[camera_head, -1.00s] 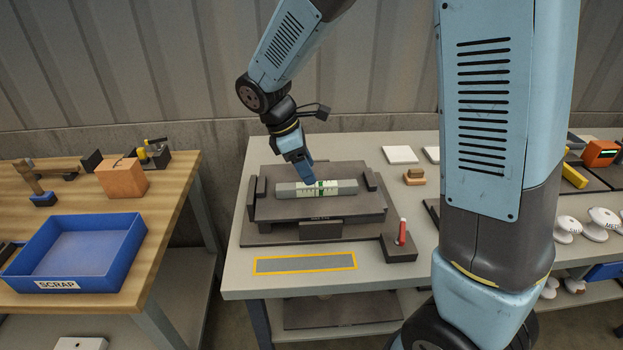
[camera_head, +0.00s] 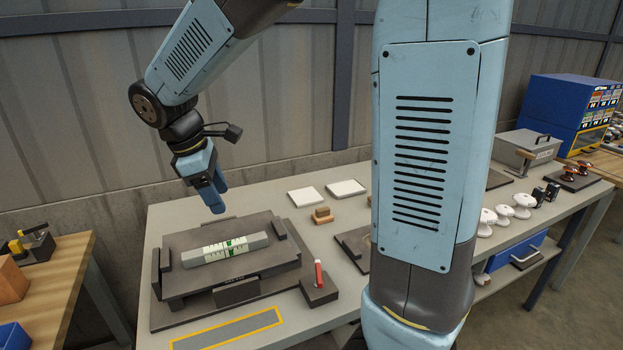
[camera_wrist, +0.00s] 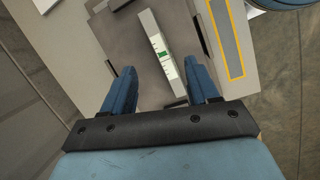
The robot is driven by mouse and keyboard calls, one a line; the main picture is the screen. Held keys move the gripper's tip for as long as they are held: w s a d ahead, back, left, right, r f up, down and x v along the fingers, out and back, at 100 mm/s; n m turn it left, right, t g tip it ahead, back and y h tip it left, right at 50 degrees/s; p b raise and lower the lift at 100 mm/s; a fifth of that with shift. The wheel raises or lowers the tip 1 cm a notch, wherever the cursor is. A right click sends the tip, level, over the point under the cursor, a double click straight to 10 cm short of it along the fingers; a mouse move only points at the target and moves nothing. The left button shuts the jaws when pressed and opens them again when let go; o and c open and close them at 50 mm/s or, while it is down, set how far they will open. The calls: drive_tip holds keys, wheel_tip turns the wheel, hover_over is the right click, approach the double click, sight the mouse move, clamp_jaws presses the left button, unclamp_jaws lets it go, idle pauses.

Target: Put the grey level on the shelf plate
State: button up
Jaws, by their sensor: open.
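The grey level (camera_head: 226,249), a grey bar with a white scale and green middle, lies across the top of a dark raised stand (camera_head: 243,294) on the workbench. It also shows in the wrist view (camera_wrist: 162,54), between and beyond my fingers. My gripper (camera_head: 215,192) is open and empty, above the level and apart from it. In the wrist view the two blue fingers (camera_wrist: 160,78) are spread on either side of the level's near part.
A block with a red lever (camera_head: 318,277) stands right of the stand. A yellow-bordered grey strip (camera_head: 228,331) lies along the front edge. Small wooden blocks (camera_head: 322,215) and white tiles (camera_head: 346,188) sit behind. White insulators (camera_head: 504,213) stand farther right.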

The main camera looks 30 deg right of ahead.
drive_tip(key=s+d+r+m+t+y, duration=0.1)
drive_tip(key=s+d+r+m+t, duration=0.1)
drive_tip(key=s+d+m, duration=0.5)
drive_tip(key=s+d+r+m+t+y, duration=0.2)
drive_tip(key=s+d+r+m+t, duration=0.1)
drive_tip(key=s+d+r+m, duration=0.2)
drive_tip(key=s+d+m, duration=0.2)
drive_tip(key=s+d, duration=0.1)
drive_tip(key=shift+s+d, duration=0.15)
drive_tip(key=shift+s, duration=0.05)
